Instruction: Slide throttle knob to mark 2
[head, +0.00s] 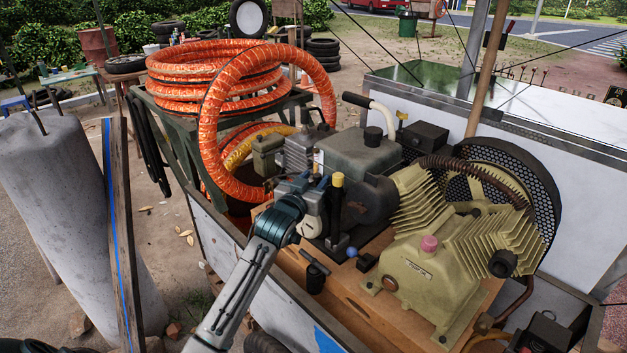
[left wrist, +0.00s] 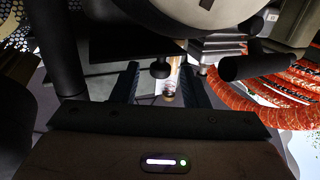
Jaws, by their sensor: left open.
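My left gripper (head: 312,183) reaches in beside the small engine (head: 358,152) on the cart. In the left wrist view its two dark fingers (left wrist: 160,85) are apart, with a gap between them. A small black knob (left wrist: 160,68) on a short stem shows near that gap, below the engine's underside. I cannot tell whether it touches a finger, or surely whether it is the throttle knob. In the head view a yellow-capped post (head: 337,181) stands just right of the gripper. Throttle marks cannot be read. My right gripper is not in view.
The tan compressor pump (head: 430,268) and its black flywheel guard (head: 535,185) stand right of the engine. Orange coiled hose (head: 215,90) lies behind and left of the gripper. A blue ball knob (head: 351,252) sits low in front. A wooden plank (head: 122,230) stands at left.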

